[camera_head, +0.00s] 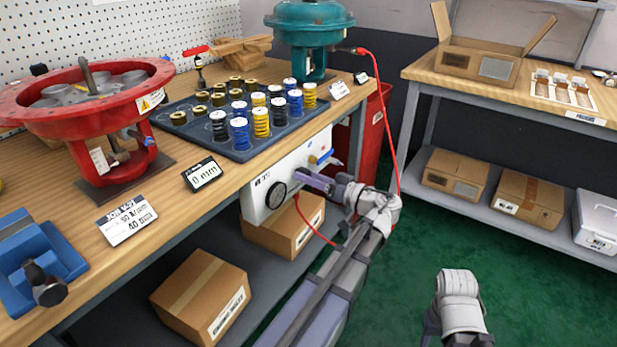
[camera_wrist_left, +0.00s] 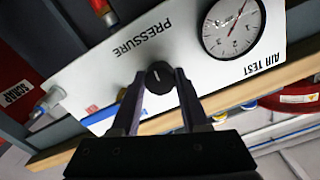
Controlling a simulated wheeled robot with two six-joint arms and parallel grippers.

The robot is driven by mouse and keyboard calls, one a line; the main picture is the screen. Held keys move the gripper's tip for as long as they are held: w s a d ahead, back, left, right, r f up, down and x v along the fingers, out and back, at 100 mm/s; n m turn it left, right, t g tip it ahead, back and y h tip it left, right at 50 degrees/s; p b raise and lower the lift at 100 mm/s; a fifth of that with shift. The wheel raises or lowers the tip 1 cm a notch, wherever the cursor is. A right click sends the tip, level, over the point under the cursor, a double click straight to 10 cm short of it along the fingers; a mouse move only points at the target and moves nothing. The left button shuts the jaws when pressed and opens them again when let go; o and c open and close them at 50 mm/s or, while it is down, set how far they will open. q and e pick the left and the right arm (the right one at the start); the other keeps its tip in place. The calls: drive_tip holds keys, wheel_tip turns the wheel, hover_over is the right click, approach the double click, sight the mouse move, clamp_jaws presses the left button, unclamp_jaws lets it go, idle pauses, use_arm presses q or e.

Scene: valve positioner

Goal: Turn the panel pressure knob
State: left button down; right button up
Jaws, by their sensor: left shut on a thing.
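The white test panel (camera_head: 262,190) is mounted below the front edge of the workbench, and it fills much of the left wrist view (camera_wrist_left: 175,40). Its black pressure knob (camera_wrist_left: 160,77) is round with a white pointer line, near the word PRESSURE. The round gauge (camera_wrist_left: 232,27) is beside it on the panel, and shows dark in the head view (camera_head: 276,195). My left gripper (camera_head: 308,179) is at the panel front, its two fingers (camera_wrist_left: 158,88) shut on the knob from both sides. The knob is hidden behind the gripper in the head view. My right gripper does not show.
A red hose (camera_head: 385,120) runs from the teal actuator (camera_head: 313,25) down close to my left wrist. A red valve body (camera_head: 95,100) and a spring tray (camera_head: 245,150) stand on the bench. Cardboard boxes (camera_head: 200,297) sit below. Green floor is clear at right.

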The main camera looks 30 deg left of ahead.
use_arm(q)
drive_tip(key=shift+f+n, duration=0.1)
drive_tip(key=shift+n, duration=0.6)
drive_tip(key=shift+s, duration=0.1)
drive_tip(key=shift+c, duration=2)
unclamp_jaws()
drive_tip(key=d, duration=0.8)
drive_tip(key=shift+s, duration=0.25)
drive_tip(key=shift+a, duration=0.1)
